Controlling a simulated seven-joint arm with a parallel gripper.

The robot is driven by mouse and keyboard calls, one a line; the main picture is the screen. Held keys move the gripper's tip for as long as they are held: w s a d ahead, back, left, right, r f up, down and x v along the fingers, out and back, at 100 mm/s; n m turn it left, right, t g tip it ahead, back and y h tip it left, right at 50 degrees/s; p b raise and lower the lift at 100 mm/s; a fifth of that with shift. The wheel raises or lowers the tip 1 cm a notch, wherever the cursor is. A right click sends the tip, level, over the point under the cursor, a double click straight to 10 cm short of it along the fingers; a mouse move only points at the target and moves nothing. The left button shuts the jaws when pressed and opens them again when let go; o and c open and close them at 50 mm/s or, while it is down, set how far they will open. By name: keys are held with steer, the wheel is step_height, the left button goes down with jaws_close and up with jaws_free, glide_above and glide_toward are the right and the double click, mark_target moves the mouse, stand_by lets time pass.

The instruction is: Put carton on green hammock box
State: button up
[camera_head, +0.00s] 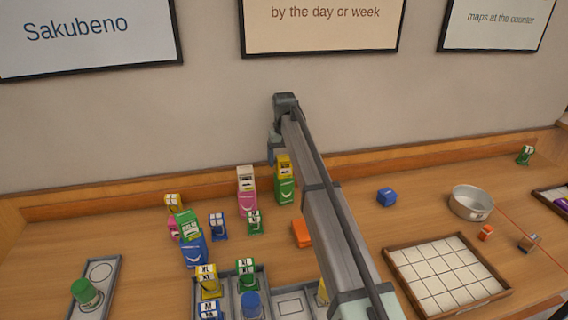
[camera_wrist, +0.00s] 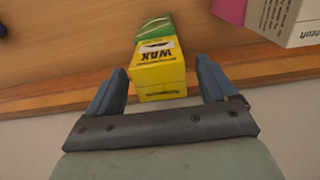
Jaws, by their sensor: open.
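A yellow carton marked WAX (camera_head: 283,163) stands on top of an upright green box (camera_head: 285,191) near the back ledge. In the wrist view the yellow carton (camera_wrist: 160,72) lies between my fingers, with the green box (camera_wrist: 155,27) beyond it. My gripper (camera_wrist: 161,66) is open, with one finger on each side of the carton and a gap visible at both sides. In the head view the arm partly hides the gripper. Whether the green box is the hammock box cannot be read.
A pink box (camera_head: 247,203) with a white carton (camera_head: 246,175) on top stands close at left. A blue box (camera_head: 194,251) with a green carton (camera_head: 187,223) stands nearer. Small packets, a grey tray (camera_head: 293,303), a gridded tray (camera_head: 447,277) and a round tin (camera_head: 471,203) share the counter.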

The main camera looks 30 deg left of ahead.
mark_target(284, 157)
step_height(284, 157, up, 10)
stand_by(0.4)
